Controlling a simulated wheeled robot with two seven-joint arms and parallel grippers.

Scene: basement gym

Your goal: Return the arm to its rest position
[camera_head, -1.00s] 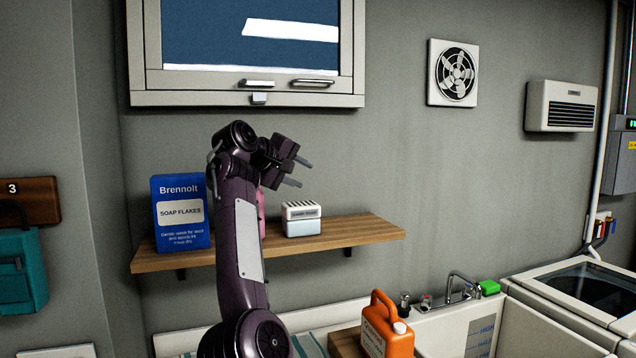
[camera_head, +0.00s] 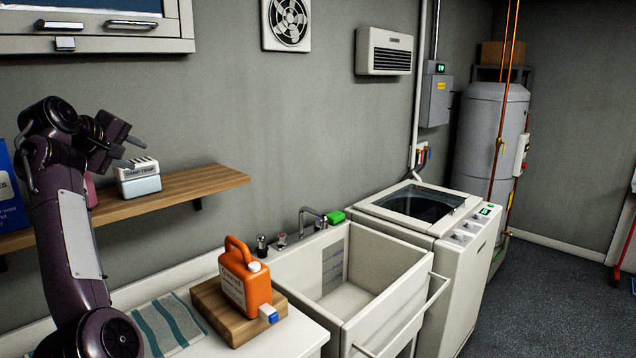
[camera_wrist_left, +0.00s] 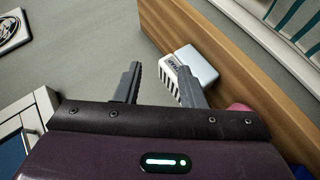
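My left arm (camera_head: 75,230) rises at the left of the head view, bent at the top. My left gripper (camera_head: 137,152) is open and empty, in front of the wall shelf and overlapping the white and pale-blue damp trap box (camera_head: 139,186) in the picture. In the left wrist view the two fingers stand apart, with bare wall between their tips (camera_wrist_left: 158,82). The damp trap box (camera_wrist_left: 197,66) shows there behind the right finger, apparently not held. My right arm and gripper are not in view.
The wooden shelf (camera_head: 190,186) also holds a blue soap box (camera_head: 10,205), cut off at the left. Below, an orange jug (camera_head: 245,280) stands on a wooden block (camera_head: 212,305) beside a striped towel (camera_head: 165,325). The sink (camera_head: 350,290) and washer (camera_head: 440,215) stand right.

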